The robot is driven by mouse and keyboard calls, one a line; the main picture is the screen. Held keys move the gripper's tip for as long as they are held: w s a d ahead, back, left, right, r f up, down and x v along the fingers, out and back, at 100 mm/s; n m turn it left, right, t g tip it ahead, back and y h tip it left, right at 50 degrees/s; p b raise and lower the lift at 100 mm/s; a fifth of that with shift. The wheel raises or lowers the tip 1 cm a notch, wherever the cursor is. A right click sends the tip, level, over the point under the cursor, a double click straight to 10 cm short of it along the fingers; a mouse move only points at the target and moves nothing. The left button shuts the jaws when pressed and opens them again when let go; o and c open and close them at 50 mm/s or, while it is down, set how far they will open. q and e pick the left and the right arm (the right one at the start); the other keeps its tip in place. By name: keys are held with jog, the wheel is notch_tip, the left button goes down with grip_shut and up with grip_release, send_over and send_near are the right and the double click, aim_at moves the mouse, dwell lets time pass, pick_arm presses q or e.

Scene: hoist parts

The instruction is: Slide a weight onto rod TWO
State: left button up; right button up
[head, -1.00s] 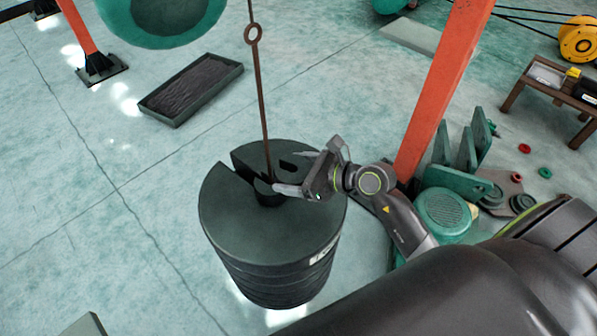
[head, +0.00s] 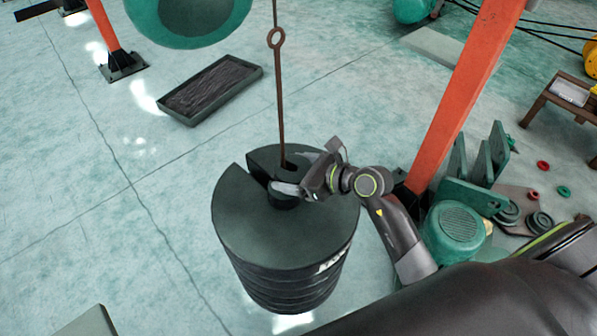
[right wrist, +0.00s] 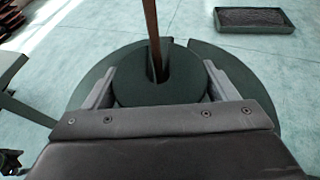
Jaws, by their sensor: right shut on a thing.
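A thin brown rod (head: 280,105) with a ring partway up hangs down into a stack of dark round slotted weights (head: 235,215). No number on the rod can be read. My right gripper (head: 300,190) is over the top of the stack, close to the rod. In the right wrist view its two fingers are shut on a smaller dark green slotted weight (right wrist: 130,92), and the rod (right wrist: 152,30) stands in that weight's slot. The larger disc (right wrist: 245,85) of the stack lies around and below it. The rod's lower end is hidden. My left gripper is not in view.
An orange post (head: 465,90) stands just right of the stack, with a green motor (head: 455,230) and brackets at its foot. A dark tray (head: 210,90) lies on the floor behind. A wooden bench (head: 545,100) is at far right.

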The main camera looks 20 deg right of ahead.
jog(key=shift+w+a+r, duration=0.25)
jog(key=shift+w+a, duration=0.5)
jog(key=shift+w, duration=0.15)
jog(key=shift+w+a, duration=0.1)
jog(key=shift+f, duration=0.15)
jog(key=shift+f+b, duration=1.1)
jog(key=shift+f, duration=0.4)
dwell(0.7)
